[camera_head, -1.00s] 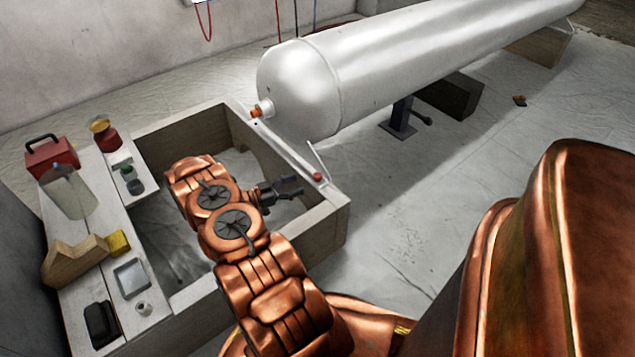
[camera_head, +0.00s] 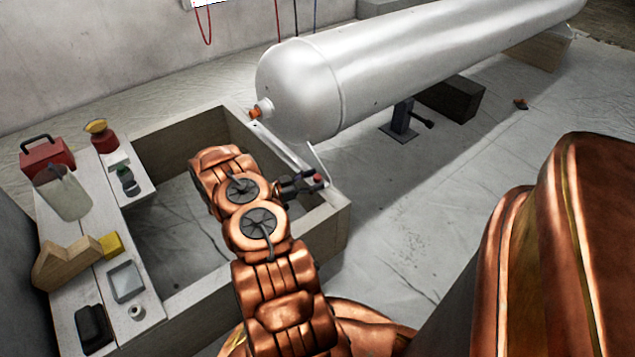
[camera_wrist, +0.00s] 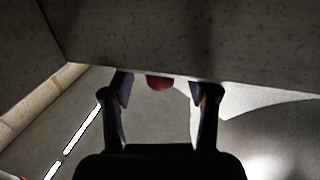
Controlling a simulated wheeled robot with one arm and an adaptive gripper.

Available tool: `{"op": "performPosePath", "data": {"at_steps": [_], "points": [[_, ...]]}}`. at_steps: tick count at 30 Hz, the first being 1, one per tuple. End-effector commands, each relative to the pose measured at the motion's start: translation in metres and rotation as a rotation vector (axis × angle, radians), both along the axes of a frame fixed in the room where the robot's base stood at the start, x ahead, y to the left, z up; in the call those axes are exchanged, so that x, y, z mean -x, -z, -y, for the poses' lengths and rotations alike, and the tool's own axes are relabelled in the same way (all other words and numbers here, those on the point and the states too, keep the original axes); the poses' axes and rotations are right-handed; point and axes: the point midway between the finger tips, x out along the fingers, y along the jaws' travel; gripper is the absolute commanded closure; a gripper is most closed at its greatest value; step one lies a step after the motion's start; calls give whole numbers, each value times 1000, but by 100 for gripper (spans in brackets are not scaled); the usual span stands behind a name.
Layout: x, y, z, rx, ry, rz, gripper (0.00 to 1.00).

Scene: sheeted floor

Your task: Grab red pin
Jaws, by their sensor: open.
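The red pin (camera_head: 318,177) is a small red piece at the lower end of the pale strip on the far right corner of the concrete box. In the wrist view the red pin (camera_wrist: 160,83) shows as a rounded red end, partly cut off by a grey slab edge above it. My gripper (camera_head: 313,183) is at the pin in the head view. In the wrist view my gripper (camera_wrist: 158,92) is open, with one dark finger on each side of the pin and visible gaps to both. Nothing is held. Whether the fingertips touch the slab cannot be told.
The concrete box rim (camera_head: 318,228) surrounds my arm. A large white tank (camera_head: 390,55) with an orange-tipped valve (camera_head: 258,110) lies just behind the pin. White boards (camera_head: 85,285) at left carry a red toolbox (camera_head: 46,158), a jar and small items.

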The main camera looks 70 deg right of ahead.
Motion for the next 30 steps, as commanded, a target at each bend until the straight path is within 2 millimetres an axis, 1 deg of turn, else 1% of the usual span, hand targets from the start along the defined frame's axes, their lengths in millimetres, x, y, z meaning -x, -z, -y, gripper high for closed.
{"op": "performPosePath", "data": {"at_steps": [4, 11, 27, 28, 30], "points": [[4, 0, 3, 0, -1, 0, 41], [4, 0, 4, -1, -1, -1, 41], [4, 0, 3, -1, -1, 0, 97], [4, 0, 3, -1, -1, 0, 100], [4, 0, 3, -1, -1, 0, 100]]}}
